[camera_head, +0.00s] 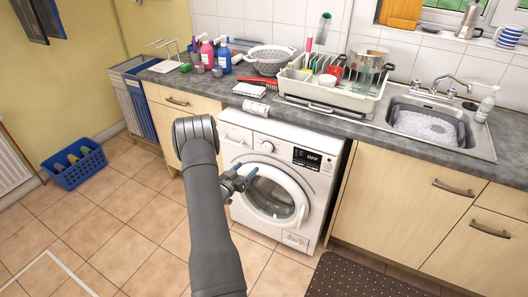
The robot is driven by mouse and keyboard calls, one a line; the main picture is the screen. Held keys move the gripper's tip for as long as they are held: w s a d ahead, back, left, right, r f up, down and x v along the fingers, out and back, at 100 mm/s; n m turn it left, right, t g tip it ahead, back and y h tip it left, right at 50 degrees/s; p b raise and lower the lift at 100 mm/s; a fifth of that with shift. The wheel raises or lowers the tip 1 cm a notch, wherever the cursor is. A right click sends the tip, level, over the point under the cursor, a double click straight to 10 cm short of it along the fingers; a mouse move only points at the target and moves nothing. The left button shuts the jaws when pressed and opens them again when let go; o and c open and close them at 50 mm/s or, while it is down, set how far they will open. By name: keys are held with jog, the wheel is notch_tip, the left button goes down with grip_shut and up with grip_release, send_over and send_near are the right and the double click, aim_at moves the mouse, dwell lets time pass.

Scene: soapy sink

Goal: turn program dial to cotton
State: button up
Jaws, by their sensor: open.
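A white washing machine (310,192) stands under the counter with its round door (275,198) closed. Its program dial (266,147) is a white knob on the front panel, left of a dark display (307,159) that appears to read OFF. The dial's pointer and labels are too small to read. My gripper (250,178) is in front of the upper left part of the door, below the dial and apart from it. It is open and empty. My arm covers part of the machine's left side.
The counter above holds a dish rack (335,93), a grey colander (270,58) and bottles (207,52). A sink (427,122) with suds is at right. A blue basket (77,165) sits on the floor at left. A dark mat (355,279) lies at front right; the tiled floor at left is mostly free.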

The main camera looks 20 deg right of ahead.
aim_at(266, 149)
jog(key=x, duration=1.4)
jog(key=shift+w+d, duration=0.1)
jog(key=c, duration=1)
jog(key=shift+o, duration=0.2)
jog(key=m, duration=0.5)
jog(key=shift+m+y, duration=0.3)
jog(key=shift+m, duration=1.9)
